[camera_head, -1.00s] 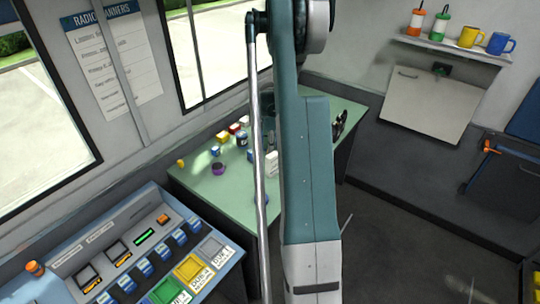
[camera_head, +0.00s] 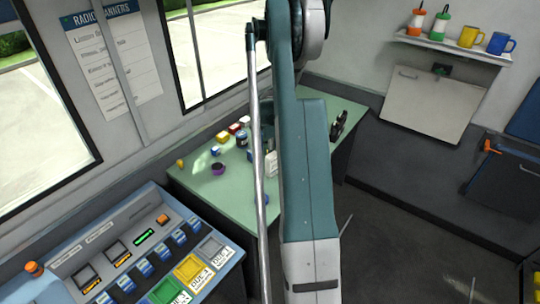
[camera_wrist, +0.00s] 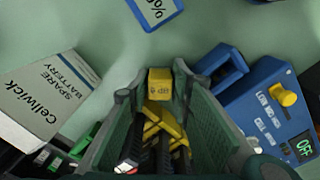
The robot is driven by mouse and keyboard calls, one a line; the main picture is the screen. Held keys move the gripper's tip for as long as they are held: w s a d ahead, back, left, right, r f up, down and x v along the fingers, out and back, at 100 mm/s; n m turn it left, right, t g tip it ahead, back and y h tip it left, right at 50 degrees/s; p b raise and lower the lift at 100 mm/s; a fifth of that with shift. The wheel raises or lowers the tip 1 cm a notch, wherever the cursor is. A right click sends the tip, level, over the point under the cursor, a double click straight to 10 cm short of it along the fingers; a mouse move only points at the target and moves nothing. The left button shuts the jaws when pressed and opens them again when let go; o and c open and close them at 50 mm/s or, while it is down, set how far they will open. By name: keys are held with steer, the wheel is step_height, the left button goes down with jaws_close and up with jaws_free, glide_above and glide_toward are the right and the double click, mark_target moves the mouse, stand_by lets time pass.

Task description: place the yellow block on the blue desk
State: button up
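A small yellow block (camera_wrist: 160,84) with dark print shows in the wrist view between the tips of my gripper (camera_wrist: 162,76). The gripper's two greenish fingers lie on either side of it. I cannot tell whether they press on it. More yellow and black pieces lie lower between the fingers, unclear. In the head view the gripper is hidden behind my arm. A yellow block (camera_head: 222,136) stands on the green table (camera_head: 195,185); I cannot tell whether it is the same one. A console desk with a blue-grey top (camera_head: 120,213) stands at lower left.
Near my gripper are a white battery box (camera_wrist: 45,100), a blue-and-white block (camera_wrist: 155,12) and a blue device with a yellow knob (camera_wrist: 285,95). Several small blocks and a purple item (camera_head: 218,169) share the green table. Buttons and colored trays crowd the console. A mug shelf (camera_head: 455,48) is on the right wall.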

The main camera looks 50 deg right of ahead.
steer(key=c, duration=0.5)
steer(key=shift+c, duration=0.2)
steer(key=shift+r, duration=0.1)
steer(key=shift+r+p, duration=0.4)
steer(key=shift+r, duration=4.5)
steer(key=w+a+r+n, duration=0.1)
steer(key=w+a+n, duration=0.35)
steer(key=a, duration=0.65)
steer(key=w+a+r+n, duration=0.1)
steer(key=w+a+n, duration=0.4)
steer(key=a, duration=0.5)
steer(key=w+a+r+n, duration=0.1)
steer(key=w+a+n, duration=0.3)
steer(key=w+a, duration=0.5)
steer(key=a+r+n, duration=0.1)
steer(key=a+n, duration=0.5)
steer(key=a, duration=1.1)
steer(key=s+a+r+n+b, duration=0.1)
steer(key=a+n, duration=0.6)
steer(key=a, duration=1)
steer(key=shift+s+r, duration=0.25)
steer(key=shift+r, duration=0.3)
